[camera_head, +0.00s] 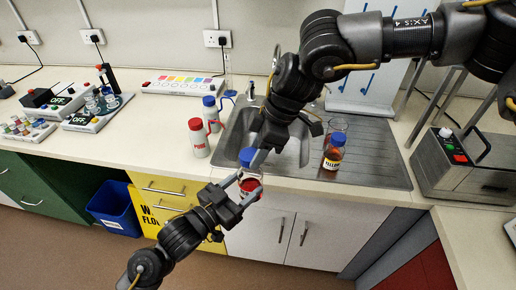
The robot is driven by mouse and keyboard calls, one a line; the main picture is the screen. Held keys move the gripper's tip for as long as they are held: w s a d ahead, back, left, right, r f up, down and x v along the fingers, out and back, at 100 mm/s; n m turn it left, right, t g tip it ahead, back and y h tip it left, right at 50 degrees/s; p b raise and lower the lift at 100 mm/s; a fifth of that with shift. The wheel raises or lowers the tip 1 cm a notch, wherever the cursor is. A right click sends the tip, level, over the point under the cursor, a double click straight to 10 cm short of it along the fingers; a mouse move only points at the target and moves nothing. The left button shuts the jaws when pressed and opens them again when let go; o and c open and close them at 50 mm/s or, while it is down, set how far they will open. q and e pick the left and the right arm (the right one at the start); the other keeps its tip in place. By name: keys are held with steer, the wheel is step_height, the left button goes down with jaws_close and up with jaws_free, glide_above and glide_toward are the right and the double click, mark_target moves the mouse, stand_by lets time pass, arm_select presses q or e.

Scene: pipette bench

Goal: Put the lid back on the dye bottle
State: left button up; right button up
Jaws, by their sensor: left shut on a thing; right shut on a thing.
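A small dye bottle with a red label or red contents (250,188) is held by my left gripper (240,185), in front of the counter edge by the sink. The bottle looks roughly upright. A blue lid (247,156) is just above the bottle, at the tips of my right gripper (258,160), which is shut on it and reaches down from the upper right. The lid looks roughly over the bottle's mouth. The fingers partly hide both, and I cannot tell whether lid and bottle touch.
A brown bottle with a blue lid and yellow label (333,153) stands on the draining board (375,160). Red-capped (198,138) and blue-capped (210,112) wash bottles stand left of the sink (233,143). A grey machine (450,165) is at right.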

steer(key=shift+f, duration=0.55)
steer(key=shift+s+f+m, duration=0.1)
steer(key=shift+s+m, duration=0.1)
steer(key=shift+m, duration=0.5)
steer(key=m+t, duration=0.1)
steer(key=m, duration=0.2)
steer(key=s+m+t, duration=0.1)
steer(key=m, duration=0.2)
steer(key=shift+a+t+h, duration=0.15)
steer(key=shift+t+h, duration=0.15)
steer(key=shift+t, duration=0.1)
steer(key=m, duration=0.2)
steer(key=a+m+t+h, duration=0.1)
steer(key=m, duration=0.2)
steer(key=shift+s+m+h, duration=0.2)
steer(key=shift+m+h, duration=0.1)
steer(key=shift+d, duration=0.15)
steer(key=shift+d, duration=0.1)
steer(key=o, duration=0.9)
